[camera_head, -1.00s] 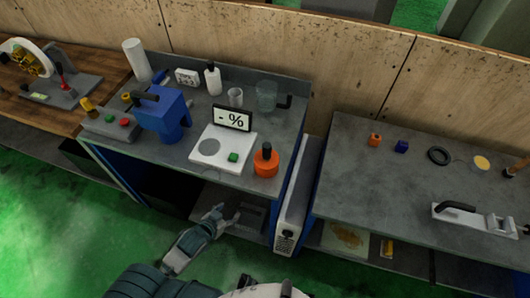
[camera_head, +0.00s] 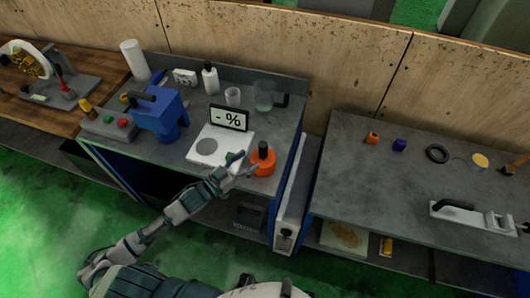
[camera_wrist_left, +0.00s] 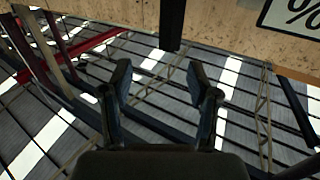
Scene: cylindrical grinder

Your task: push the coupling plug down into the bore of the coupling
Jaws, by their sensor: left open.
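The coupling (camera_head: 263,164) is an orange, round body near the front right corner of the grey bench. The black coupling plug (camera_head: 264,149) stands upright out of its top; the bore itself is hidden. My left gripper (camera_head: 243,164) is open and empty, just left of the coupling and over the right edge of the white scale. In the left wrist view the two fingers (camera_wrist_left: 163,88) are spread apart. My right gripper does not show.
The white scale (camera_head: 208,149) with its percent display (camera_head: 229,117) stands left of the coupling. A blue machine (camera_head: 160,115) is further left; a glass jug (camera_head: 265,95) and a bottle (camera_head: 210,78) stand behind. A second table (camera_head: 350,170) is at right, across a gap.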

